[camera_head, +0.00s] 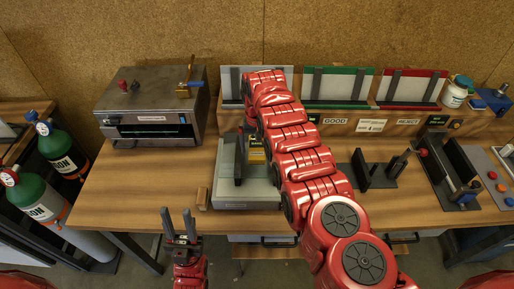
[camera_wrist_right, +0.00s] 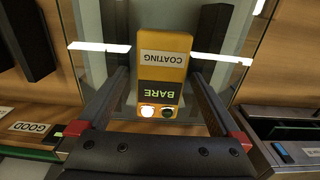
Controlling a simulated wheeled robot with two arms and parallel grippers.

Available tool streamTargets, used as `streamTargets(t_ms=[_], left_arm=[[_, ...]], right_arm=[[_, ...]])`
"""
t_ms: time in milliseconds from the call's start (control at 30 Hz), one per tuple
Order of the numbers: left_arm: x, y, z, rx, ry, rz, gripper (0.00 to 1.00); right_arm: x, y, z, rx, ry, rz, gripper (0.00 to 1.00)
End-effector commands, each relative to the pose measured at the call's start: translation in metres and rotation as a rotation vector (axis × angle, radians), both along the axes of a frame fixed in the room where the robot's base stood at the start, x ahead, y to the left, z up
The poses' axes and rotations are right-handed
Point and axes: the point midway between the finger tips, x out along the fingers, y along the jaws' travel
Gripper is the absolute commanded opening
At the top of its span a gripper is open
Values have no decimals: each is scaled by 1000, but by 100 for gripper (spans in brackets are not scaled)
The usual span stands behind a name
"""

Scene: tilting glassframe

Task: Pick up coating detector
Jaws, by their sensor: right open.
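The coating detector (camera_wrist_right: 163,68) is a yellow block with a "COATING" label, a dark "BARE" panel, one lit white lamp and one dark lamp. In the head view its yellow part (camera_head: 257,155) shows just left of my right arm, at the grey fixture. My right gripper (camera_wrist_right: 160,77) is open, with one finger on each side of the detector. Gaps show between the fingers and the detector, so it is not gripped. In the head view my right arm largely hides this gripper. My left gripper (camera_head: 180,226) is open and empty at the table's front edge.
The grey fixture (camera_head: 232,194) with dark uprights stands mid-table. A metal oven-like box (camera_head: 150,131) is at the back left. GOOD (camera_head: 335,121) and REJECT (camera_head: 408,121) racks line the back. A black stand (camera_head: 376,178) is to the right.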

Motion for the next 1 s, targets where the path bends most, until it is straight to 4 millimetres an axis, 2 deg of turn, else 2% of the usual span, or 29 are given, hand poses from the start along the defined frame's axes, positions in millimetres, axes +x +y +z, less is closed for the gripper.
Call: streamTargets(t_ms=[100,133,633,700,1000], left_arm=[[0,0,0,0,0,0,40],[0,0,0,0,0,0,40],[0,0,0,0,0,0,40],[0,0,0,0,0,0,40],[0,0,-1,0,0,0,40]], right_arm=[[1,0,1,0,-1,-1,100],[1,0,1,0,-2,0,96],[1,0,1,0,-2,-1,6],[1,0,1,0,-2,-1,0],[1,0,3,1,-3,-1,0]])
